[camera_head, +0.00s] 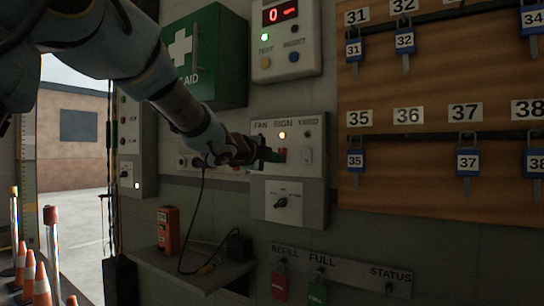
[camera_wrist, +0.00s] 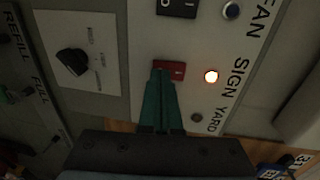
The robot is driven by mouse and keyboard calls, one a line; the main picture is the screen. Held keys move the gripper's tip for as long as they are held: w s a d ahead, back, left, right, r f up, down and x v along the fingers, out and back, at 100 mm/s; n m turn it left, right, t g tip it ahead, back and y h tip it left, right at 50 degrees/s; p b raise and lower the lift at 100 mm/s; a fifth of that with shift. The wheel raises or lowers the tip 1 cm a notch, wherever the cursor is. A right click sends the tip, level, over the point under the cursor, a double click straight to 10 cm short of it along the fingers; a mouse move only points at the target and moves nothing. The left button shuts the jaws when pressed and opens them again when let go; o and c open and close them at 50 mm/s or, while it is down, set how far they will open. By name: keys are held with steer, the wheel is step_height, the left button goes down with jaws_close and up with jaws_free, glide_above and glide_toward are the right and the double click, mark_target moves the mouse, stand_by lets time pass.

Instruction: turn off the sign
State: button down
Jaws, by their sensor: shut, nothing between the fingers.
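The switch panel (camera_head: 313,132) on the wall is labelled FAN, SIGN and YARD. The SIGN switch is a red rocker (camera_head: 281,155), also in the wrist view (camera_wrist: 178,70). Its round lamp (camera_head: 282,135) is lit warm white and shows in the wrist view (camera_wrist: 211,76). My gripper (camera_head: 270,155) is shut and empty, and its dark green fingertips (camera_wrist: 162,74) are right at the red rocker, overlapping part of it. I cannot tell whether they touch it. My gripper hides the FAN switch in the head view; the wrist view shows that black switch (camera_wrist: 177,7).
The YARD switch (camera_head: 307,156) sits right of SIGN. A box with a rotary knob (camera_head: 281,202) is just below. A first-aid box (camera_head: 207,57) and a display unit (camera_head: 286,40) are above. A padlock board (camera_head: 440,180) is at right; a shelf (camera_head: 190,266) is below.

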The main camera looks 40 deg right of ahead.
steer(key=shift+f+b, duration=0.15)
steer(key=shift+b, duration=0.15)
steer(key=b, duration=0.2)
steer(key=h+b, duration=0.1)
steer(key=b, duration=0.2)
steer(key=shift+d+f, duration=0.2)
steer(key=shift+f, duration=0.15)
steer(key=h+b, duration=0.1)
steer(key=b, duration=0.4)
steer(key=shift+d+t, duration=0.1)
steer(key=shift+t, duration=0.2)
steer(key=shift+d+r+b, duration=0.1)
steer(key=shift+r+b, duration=0.1)
steer(key=shift+b, duration=0.6)
